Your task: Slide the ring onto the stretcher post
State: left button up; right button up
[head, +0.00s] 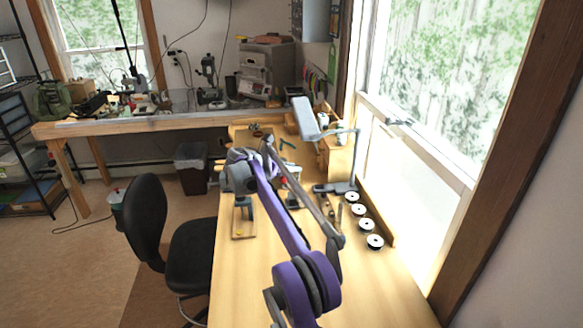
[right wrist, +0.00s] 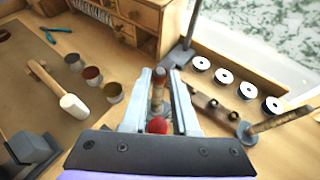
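My right gripper (right wrist: 161,73) shows in the right wrist view with its two grey fingers apart. An upright post with a reddish-brown upper part (right wrist: 158,88) shows in the gap between the fingers. A red knob (right wrist: 157,125) shows nearer the palm. I cannot tell whether the fingers touch the post. Another, tapered brown post (right wrist: 282,121) leans out of a grey base on the right; I cannot tell which is the stretcher post. I cannot make out the ring. In the head view my purple right arm reaches over the bench and hides part of it. My left gripper is out of view.
The wooden bench (head: 225,290) runs beside the window. Several white-topped round spools (right wrist: 247,91) line its right side. A lamp (head: 305,118) and a black chair (head: 150,220) are near.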

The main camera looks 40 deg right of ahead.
jog(key=o, duration=0.5)
jog(key=shift+o, duration=0.2)
jog(key=shift+a, duration=0.1)
jog(key=w+v, duration=0.1)
jog(key=v, duration=0.9)
jog(key=shift+s+a+r, duration=0.25)
jog(key=shift+s+a, duration=0.05)
jog(key=shift+s, duration=0.25)
